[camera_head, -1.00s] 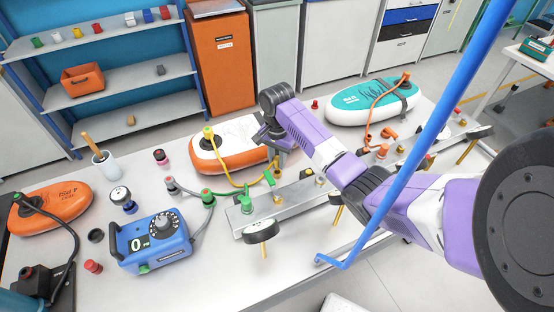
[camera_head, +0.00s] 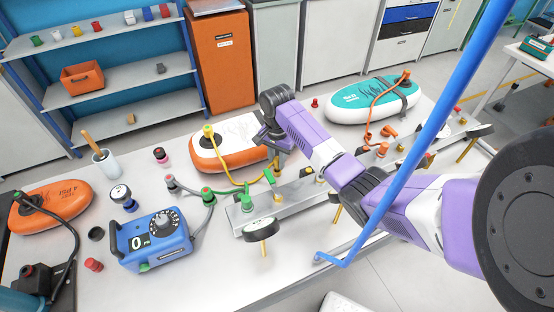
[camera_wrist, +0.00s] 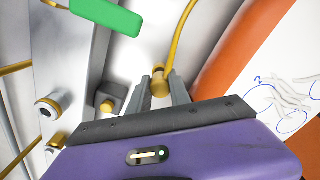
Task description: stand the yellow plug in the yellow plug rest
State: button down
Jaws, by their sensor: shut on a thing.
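The yellow plug (camera_wrist: 160,83), on the end of a yellow hose (camera_wrist: 178,35), is between the two fingers of my gripper (camera_wrist: 163,86) in the wrist view. My gripper is shut on it. In the head view the plug (camera_head: 269,176) shows small below my gripper (camera_head: 274,165), above the back edge of the grey rail.
The grey rail (camera_head: 293,209) also bears a green fitting (camera_head: 246,203). The orange and white board (camera_head: 210,155) lies behind. A blue pump box (camera_head: 150,242) stands at left. A blue pole (camera_head: 430,130) crosses the right side. The front table is mostly clear.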

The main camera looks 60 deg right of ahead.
jog(key=shift+f+b, duration=0.3)
jog(key=shift+f, duration=0.75)
jog(key=c, duration=1.1)
grip_release()
jog(key=shift+r, duration=0.1)
